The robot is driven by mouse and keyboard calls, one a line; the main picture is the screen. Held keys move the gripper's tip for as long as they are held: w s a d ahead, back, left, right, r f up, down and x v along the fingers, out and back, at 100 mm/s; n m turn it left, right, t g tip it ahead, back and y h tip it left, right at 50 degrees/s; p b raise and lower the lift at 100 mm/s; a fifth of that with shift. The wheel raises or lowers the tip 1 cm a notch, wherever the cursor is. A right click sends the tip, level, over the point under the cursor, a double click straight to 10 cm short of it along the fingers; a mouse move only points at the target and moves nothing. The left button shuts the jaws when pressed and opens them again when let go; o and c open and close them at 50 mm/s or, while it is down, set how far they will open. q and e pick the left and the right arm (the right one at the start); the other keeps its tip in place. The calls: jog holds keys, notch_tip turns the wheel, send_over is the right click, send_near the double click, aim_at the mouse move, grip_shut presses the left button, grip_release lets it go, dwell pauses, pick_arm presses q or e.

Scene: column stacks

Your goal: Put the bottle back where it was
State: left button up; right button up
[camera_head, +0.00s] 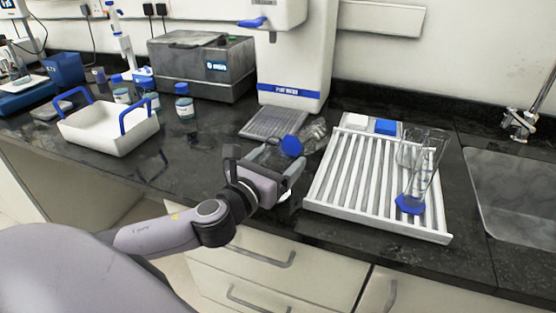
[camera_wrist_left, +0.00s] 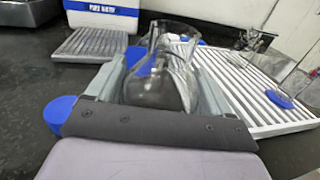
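A clear glass vessel (camera_head: 315,132) with a blue end (camera_head: 291,146) shows just beyond my left gripper (camera_head: 281,163), between the water machine and the white rack. In the left wrist view the clear glass (camera_wrist_left: 165,75) stands between the two fingers of the left gripper (camera_wrist_left: 160,75). The fingers are apart; I cannot tell whether they press on the glass. A round blue part (camera_wrist_left: 62,112) shows left of the fingers there. Small blue-capped bottles (camera_head: 184,102) stand on the counter to the left. My right gripper is not in view.
A white slatted rack (camera_head: 325,199) holds clear glassware with a blue base (camera_head: 410,205). The white water machine (camera_head: 290,70) has a grey drip tray (camera_head: 268,124). A white basket (camera_head: 100,136) with blue handles is at left, a sink (camera_head: 515,195) at right. Counter left of my gripper is clear.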

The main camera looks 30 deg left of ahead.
pick_arm(q)
jog(key=shift+o, duration=0.9)
jog(key=shift+r, duration=0.2)
jog(key=s, duration=0.6)
jog(key=s+b, duration=0.1)
jog(key=s, duration=0.2)
jog(key=shift+s+d+f, duration=0.1)
jog(key=shift+d, duration=0.15)
jog(key=shift+s, duration=1.4)
